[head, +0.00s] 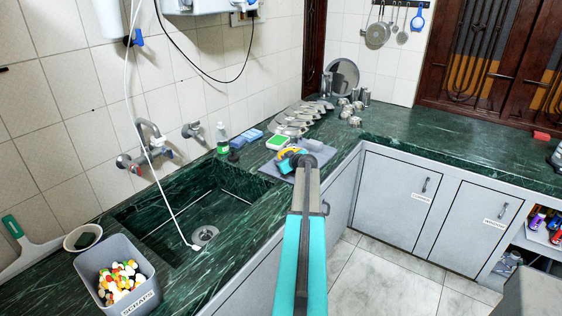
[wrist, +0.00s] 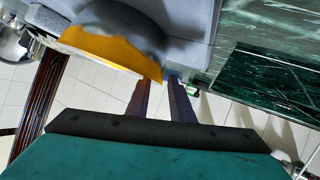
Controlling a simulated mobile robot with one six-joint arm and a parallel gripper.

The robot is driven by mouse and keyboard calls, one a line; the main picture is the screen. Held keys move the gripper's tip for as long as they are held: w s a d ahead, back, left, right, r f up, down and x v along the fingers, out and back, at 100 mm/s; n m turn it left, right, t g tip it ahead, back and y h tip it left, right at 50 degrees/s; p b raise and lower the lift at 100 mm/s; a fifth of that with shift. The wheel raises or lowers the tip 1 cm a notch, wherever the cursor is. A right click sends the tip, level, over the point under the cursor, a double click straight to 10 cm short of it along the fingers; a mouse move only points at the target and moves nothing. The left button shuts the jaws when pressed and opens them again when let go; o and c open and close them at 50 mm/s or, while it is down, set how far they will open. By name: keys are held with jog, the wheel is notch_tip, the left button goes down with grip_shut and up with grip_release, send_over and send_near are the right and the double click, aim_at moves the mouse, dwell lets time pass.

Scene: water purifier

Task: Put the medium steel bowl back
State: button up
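No bowl can be singled out as the medium steel one. Small steel bowls and cups (head: 354,119) stand at the back corner of the counter, and a shiny round metal piece (wrist: 14,42) is cut off at the left of the wrist view. My gripper (wrist: 161,82) reaches over the grey mat (head: 322,155) by the sink. Its fingers show a narrow gap, and the tips meet the edge of a rounded yellow and dark grey thing (wrist: 105,48). That yellow curve also shows in the head view (head: 286,152). Whether the fingers grip it is unclear.
A row of steel dishes (head: 297,117) and a green bottle (head: 222,139) stand along the wall. The sink (head: 190,215) lies left of my arm, with a grey scraps bin (head: 138,297) in front. The right counter (head: 450,150) is mostly clear.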

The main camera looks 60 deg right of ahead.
jog(key=shift+r+p, duration=0.15)
jog(key=shift+p, duration=0.2)
jog(key=shift+s+a, duration=0.15)
jog(key=shift+s, duration=0.1)
jog(key=b+v, duration=0.3)
jog(key=v, duration=0.8)
jog(key=shift+s+r, duration=0.15)
jog(key=shift+s, duration=0.05)
dwell(0.5)
